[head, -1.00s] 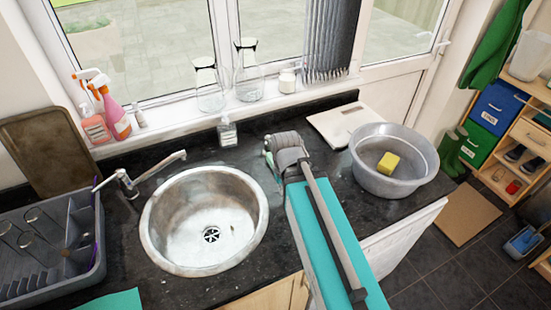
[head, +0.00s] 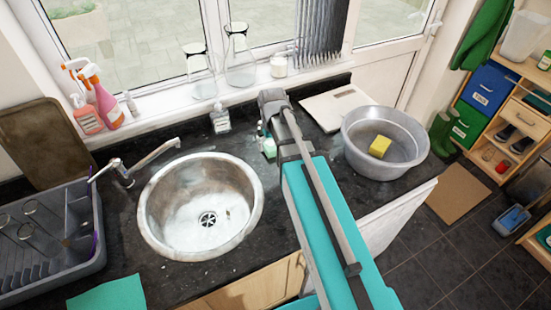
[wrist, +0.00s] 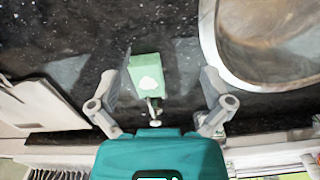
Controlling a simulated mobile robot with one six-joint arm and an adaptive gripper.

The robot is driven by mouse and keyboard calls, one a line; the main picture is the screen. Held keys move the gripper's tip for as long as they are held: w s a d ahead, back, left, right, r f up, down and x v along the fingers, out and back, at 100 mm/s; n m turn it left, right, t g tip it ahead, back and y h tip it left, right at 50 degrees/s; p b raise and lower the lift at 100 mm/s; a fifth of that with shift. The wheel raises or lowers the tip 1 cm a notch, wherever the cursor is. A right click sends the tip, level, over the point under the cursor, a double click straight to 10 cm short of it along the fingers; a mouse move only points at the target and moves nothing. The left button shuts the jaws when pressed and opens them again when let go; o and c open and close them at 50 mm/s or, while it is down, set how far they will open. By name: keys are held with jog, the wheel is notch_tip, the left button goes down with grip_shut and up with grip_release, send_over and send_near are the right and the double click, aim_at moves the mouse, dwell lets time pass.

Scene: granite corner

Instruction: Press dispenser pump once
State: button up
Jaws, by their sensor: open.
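A green dispenser (wrist: 147,75) with a pale mark on its front and a small pump head (wrist: 154,112) shows in the wrist view. It stands on the dark counter between the fingers of my gripper (wrist: 165,80), which are spread apart to either side. No contact with the fingers can be made out. In the head view the green dispenser (head: 269,147) is partly hidden beside the end of my arm, right of the sink. My fingers are mostly hidden there.
The round sink (head: 160,235) with its tap lies left of the dispenser. A clear bottle (head: 220,120) stands behind the sink. A grey basin (head: 350,150) holding a yellow sponge (head: 380,146) and a flat white board (head: 320,108) are to the right. Glass carafes (head: 240,70) stand on the sill.

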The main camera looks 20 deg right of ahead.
notch_tip(320, 180, up, 2)
jog(key=n+p, duration=0.1)
jog(key=p, duration=0.1)
send_over(270, 142)
jog(key=shift+r, duration=0.15)
jog(key=shift+s+f, duration=0.1)
jog(key=shift+f, duration=0.1)
notch_tip(270, 142, down, 13)
jog(key=b, duration=1.4)
jog(key=shift+f, duration=0.2)
jog(key=c, duration=0.9)
